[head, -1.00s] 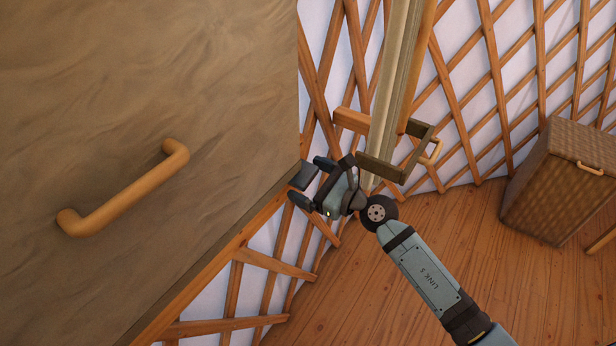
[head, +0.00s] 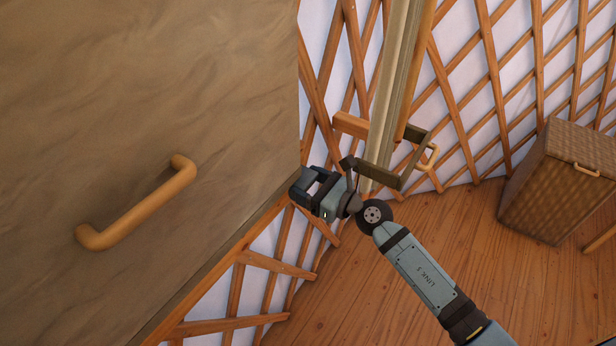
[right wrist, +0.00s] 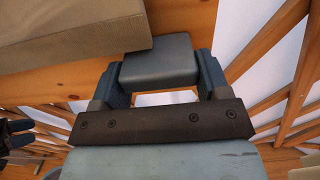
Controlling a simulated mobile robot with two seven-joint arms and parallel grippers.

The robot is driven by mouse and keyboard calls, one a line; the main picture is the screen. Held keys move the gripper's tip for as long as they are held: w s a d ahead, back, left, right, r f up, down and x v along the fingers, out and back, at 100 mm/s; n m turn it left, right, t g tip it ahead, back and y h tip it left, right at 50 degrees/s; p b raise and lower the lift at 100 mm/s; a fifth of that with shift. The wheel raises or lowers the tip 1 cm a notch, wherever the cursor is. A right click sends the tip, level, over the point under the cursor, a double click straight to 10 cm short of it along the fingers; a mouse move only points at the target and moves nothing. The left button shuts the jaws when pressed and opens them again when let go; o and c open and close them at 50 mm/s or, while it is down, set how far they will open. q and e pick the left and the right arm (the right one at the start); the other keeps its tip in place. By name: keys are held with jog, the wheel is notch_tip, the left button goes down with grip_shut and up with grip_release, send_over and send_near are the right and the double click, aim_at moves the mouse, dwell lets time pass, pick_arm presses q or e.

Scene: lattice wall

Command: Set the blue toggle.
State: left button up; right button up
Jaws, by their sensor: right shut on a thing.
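The blue toggle appears to be a dark blue-grey block (right wrist: 157,62) between the fingers of my right gripper in the right wrist view. My right gripper (head: 306,186) is at the right edge of the large brown panel in the head view. Its fingers sit on both sides of the block and are shut on it. They hide much of the block in the head view, and I cannot see how it is mounted.
The brown panel (head: 130,80) bears a wooden handle (head: 137,203). A squared wooden bracket (head: 385,173) and an upright post (head: 392,80) stand close by my right wrist. A woven chest (head: 560,185) stands at right. The floor (head: 430,240) between is clear.

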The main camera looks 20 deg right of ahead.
pick_arm(q)
jog(key=shift+s+a+f, duration=0.1)
jog(key=shift+s, duration=0.1)
pick_arm(e)
jog(key=o, duration=0.9)
jog(key=shift+o, duration=0.2)
pick_arm(q)
jog(key=shift+r, duration=0.2)
pick_arm(e)
jog(key=shift+s+d, duration=0.1)
jog(key=shift+s, duration=0.1)
pick_arm(q)
jog(key=f+b, duration=0.2)
jog(key=b, duration=0.1)
jog(key=shift+w+d, duration=0.15)
jog(key=shift+d, duration=0.05)
pick_arm(e)
jog(key=v, duration=1.3)
jog(key=shift+s+d, duration=0.15)
